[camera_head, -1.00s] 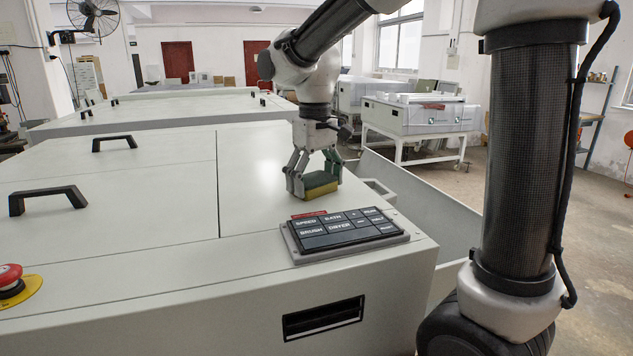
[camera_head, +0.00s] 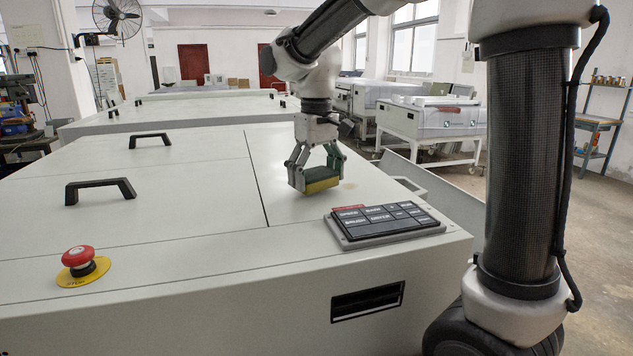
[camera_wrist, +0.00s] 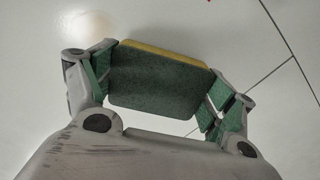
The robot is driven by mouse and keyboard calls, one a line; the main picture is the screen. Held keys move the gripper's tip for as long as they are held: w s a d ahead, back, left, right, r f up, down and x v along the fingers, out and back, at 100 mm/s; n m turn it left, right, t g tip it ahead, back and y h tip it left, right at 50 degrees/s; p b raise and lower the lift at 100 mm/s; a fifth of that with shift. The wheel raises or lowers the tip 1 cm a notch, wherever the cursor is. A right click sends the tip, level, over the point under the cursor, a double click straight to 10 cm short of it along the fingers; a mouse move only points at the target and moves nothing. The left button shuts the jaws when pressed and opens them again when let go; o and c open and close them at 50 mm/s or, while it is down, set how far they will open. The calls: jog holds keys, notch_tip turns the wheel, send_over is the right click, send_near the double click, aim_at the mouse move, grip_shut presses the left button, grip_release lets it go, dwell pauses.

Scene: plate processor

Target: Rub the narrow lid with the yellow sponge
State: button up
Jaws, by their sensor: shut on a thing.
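The narrow lid (camera_head: 295,212) is the pale, plain section of the machine top to the right of the dark seam. My gripper (camera_head: 318,180) is over this lid, shut on the yellow sponge (camera_head: 322,185). The sponge has a yellow layer and a dark green layer; the wrist view shows mostly its green face (camera_wrist: 160,82) between the green finger pads. The sponge is at or just above the lid surface; I cannot tell if it touches. A faint brownish mark (camera_head: 356,184) shows on the lid right of the sponge.
A black button panel (camera_head: 385,222) lies at the lid's near right. A wide lid (camera_head: 190,205) with two black handles (camera_head: 98,190) is on the left. A red emergency button (camera_head: 78,257) stands at the front left. More pale machines stand behind.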

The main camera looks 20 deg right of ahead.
aim_at(317, 173)
jog(key=shift+r, duration=3.35)
